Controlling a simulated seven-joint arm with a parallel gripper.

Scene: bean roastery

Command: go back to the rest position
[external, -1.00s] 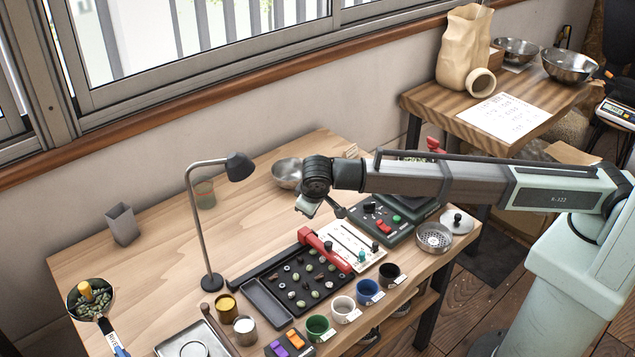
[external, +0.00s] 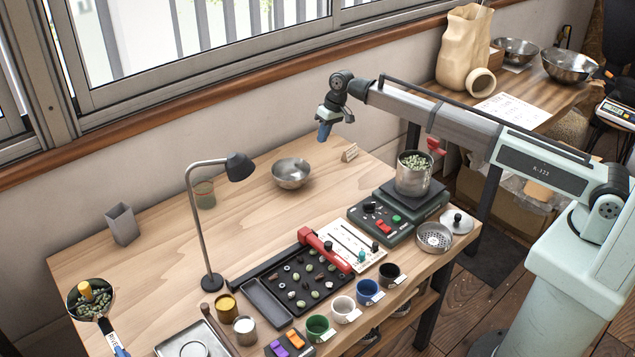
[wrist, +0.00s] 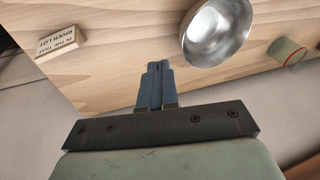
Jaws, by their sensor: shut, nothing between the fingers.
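My gripper (external: 324,131) is raised high above the back right part of the wooden table (external: 150,250), pointing down, with nothing held. In the wrist view its two blue-grey fingers (wrist: 155,75) are together, over the table's edge. A steel bowl (external: 291,174) stands on the table below and left of the gripper; it also shows in the wrist view (wrist: 217,32).
A desk lamp (external: 205,210) rises mid-table. A black tray (external: 300,300) of beans, several small cups and a small sign (external: 349,152) are on the table. The air around the gripper is clear.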

